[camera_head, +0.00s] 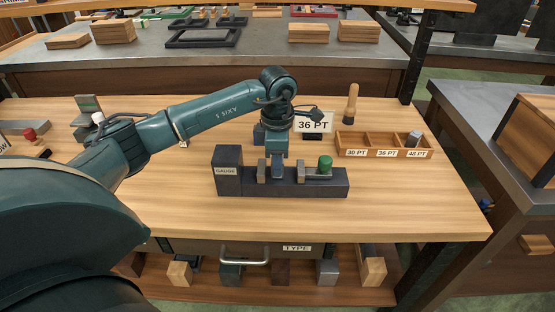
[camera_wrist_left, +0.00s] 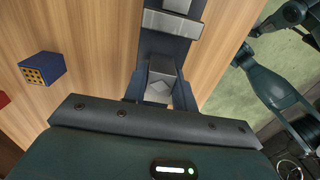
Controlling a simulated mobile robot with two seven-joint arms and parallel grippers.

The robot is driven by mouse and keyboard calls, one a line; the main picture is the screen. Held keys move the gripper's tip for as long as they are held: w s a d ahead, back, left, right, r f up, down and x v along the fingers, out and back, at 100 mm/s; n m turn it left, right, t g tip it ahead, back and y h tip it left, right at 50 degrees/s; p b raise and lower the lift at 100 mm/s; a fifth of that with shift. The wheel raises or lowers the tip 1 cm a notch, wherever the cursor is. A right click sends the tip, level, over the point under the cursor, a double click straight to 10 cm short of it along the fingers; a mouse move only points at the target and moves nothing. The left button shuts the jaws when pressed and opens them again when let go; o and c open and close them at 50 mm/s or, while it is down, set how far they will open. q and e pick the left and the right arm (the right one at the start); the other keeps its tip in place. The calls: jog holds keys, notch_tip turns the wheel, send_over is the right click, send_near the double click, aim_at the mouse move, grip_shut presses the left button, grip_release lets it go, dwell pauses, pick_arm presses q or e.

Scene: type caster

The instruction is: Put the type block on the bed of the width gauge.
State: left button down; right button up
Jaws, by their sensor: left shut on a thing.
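The width gauge (camera_head: 228,171) is a dark block with a long low bed reaching right, a green knob (camera_head: 325,162) and two lighter upright pieces on the bed. My left gripper (camera_head: 277,165) points down over the bed, between these pieces. In the left wrist view its fingers (camera_wrist_left: 160,92) are shut on the grey metal type block (camera_wrist_left: 162,72), which is at the gauge bed (camera_wrist_left: 160,45). I cannot tell whether the block touches the bed. My right gripper is not visible.
A "36 PT" sign (camera_head: 313,123) stands behind the gauge. A wooden tray (camera_head: 383,153) with labelled compartments is at the right, a grey piece in its right one. A wooden-handled tool (camera_head: 351,104) stands behind it. A blue block (camera_wrist_left: 42,68) lies beside the gauge. The right front table is clear.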

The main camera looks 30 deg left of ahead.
pick_arm(q)
jog(key=shift+f, duration=0.1)
jog(key=c, duration=1.1)
grip_release()
